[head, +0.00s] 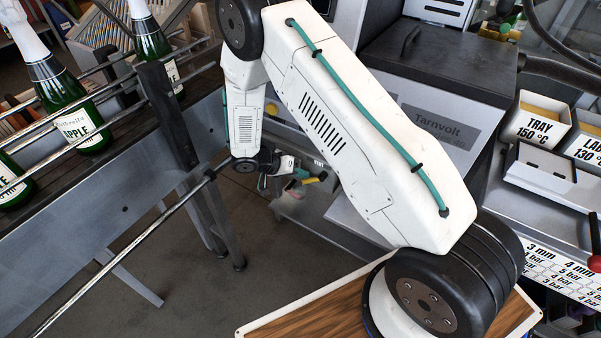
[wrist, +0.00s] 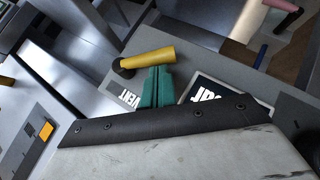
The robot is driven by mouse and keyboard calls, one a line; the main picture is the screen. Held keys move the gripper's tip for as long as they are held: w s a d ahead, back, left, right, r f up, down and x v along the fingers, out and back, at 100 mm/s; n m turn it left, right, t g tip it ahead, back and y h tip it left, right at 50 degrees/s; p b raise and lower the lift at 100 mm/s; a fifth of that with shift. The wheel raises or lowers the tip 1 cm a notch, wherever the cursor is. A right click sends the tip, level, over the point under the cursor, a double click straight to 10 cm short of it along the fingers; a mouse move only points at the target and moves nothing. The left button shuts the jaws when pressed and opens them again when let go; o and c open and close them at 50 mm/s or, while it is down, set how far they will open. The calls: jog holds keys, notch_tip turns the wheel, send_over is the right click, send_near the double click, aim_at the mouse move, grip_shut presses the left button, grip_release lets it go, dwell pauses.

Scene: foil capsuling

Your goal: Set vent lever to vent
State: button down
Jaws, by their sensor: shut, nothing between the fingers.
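The vent lever is a yellow handle (wrist: 150,58) on a black pivot at its left end in the wrist view. The handle points right and slightly up in that picture. An upside-down VENT label (wrist: 125,101) lies below the pivot, and a second dark, partly hidden label (wrist: 205,92) lies to the right. My gripper (wrist: 156,74) has its teal fingers together and empty, just below the handle between the labels; I cannot tell whether they touch it. In the head view, a small yellow piece (head: 310,181) shows near my gripper (head: 297,174), beyond my arm.
A conveyor with rails and green bottles (head: 88,128) stands left in the head view. A dark-lidded Tarnvolt machine (head: 440,75) and labelled trays (head: 541,122) stand right. In the wrist view, a blue rod (wrist: 261,56) and pink cylinder (wrist: 283,5) lie at upper right.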

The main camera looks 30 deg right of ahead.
aim_at(309, 181)
jog(key=shift+s+f+n+g+h, duration=0.25)
jog(key=shift+f+n+g+h, duration=0.55)
jog(key=shift+f+g+h, duration=0.45)
jog(key=shift+s+d+f+n+g+h, duration=0.3)
jog(key=shift+s+f+n+g+h, duration=0.1)
jog(key=shift+f+h, duration=0.15)
jog(key=shift+s+d+f+n+g+h, duration=0.3)
jog(key=shift+s+f+g+h, duration=0.1)
jog(key=shift+f, duration=0.35)
notch_tip(309, 181, up, 3)
jog(key=shift+r, duration=0.1)
jog(key=shift+s+r, duration=0.3)
jog(key=shift+s, duration=0.35)
jog(key=s, duration=0.5)
jog(key=s+a+r, duration=0.1)
jog(key=s, duration=0.8)
jog(key=shift+s+a+r, duration=0.15)
jog(key=shift+s+a, duration=0.15)
